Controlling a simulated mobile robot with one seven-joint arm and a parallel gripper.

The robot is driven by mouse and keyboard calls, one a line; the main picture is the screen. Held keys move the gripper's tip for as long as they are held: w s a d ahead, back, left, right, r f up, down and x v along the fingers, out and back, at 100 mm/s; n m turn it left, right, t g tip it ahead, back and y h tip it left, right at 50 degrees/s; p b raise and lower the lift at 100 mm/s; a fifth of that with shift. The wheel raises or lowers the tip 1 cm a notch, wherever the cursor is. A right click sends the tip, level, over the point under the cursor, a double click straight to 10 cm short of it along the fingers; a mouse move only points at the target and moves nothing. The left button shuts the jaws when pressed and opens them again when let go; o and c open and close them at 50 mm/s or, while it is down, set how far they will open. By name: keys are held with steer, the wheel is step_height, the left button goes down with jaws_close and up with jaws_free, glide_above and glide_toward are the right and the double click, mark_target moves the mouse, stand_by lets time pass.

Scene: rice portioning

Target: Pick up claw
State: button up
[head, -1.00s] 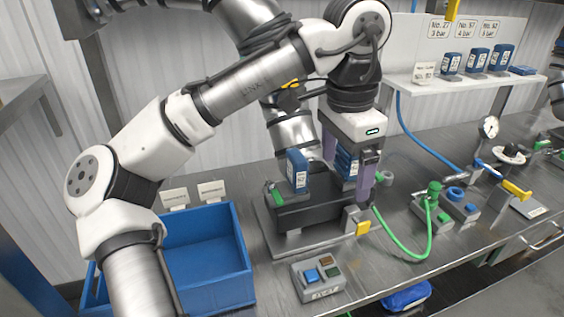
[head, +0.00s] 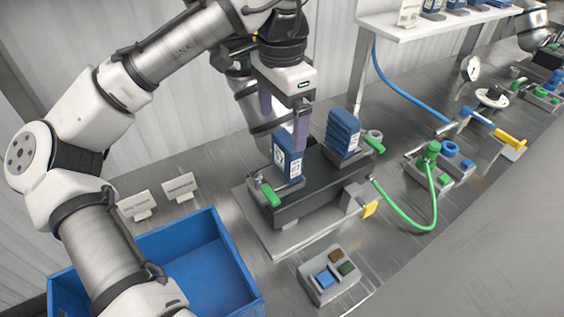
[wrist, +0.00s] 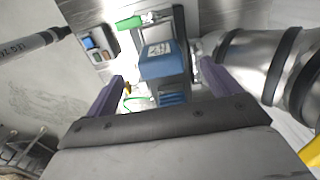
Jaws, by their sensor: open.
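The claw is not clearly marked; two blue labelled blocks look like claw jaws. They stand on a black vise-like fixture (head: 318,190). The left blue block (head: 287,165) bears a white label; the right blue block (head: 343,133) is ribbed. My gripper (head: 283,130) has purple fingers, open and empty, just above and behind the left block. One finger overlaps that block's top right edge in the head view; I cannot tell whether they touch. In the wrist view my gripper (wrist: 160,72) frames a labelled blue block (wrist: 160,62) between its fingers.
A blue bin (head: 225,255) stands at the lower left, with two small sign cards (head: 180,187) behind it. A button box (head: 330,275) lies in front of the fixture. A green hose (head: 432,205) curves at the right. A shelf (head: 400,26) holds more blue blocks.

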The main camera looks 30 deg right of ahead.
mark_target(284, 156)
step_height(284, 156, down, 4)
steer(key=shift+r, duration=0.1)
steer(key=shift+d+f+p, duration=0.15)
steer(key=shift+f+p, duration=0.3)
steer(key=shift+f, duration=0.95)
steer(key=shift+d+f+p, duration=0.1)
steer(key=shift+f+p, duration=0.35)
steer(key=shift+f, duration=0.95)
steer(key=c, duration=1.5)
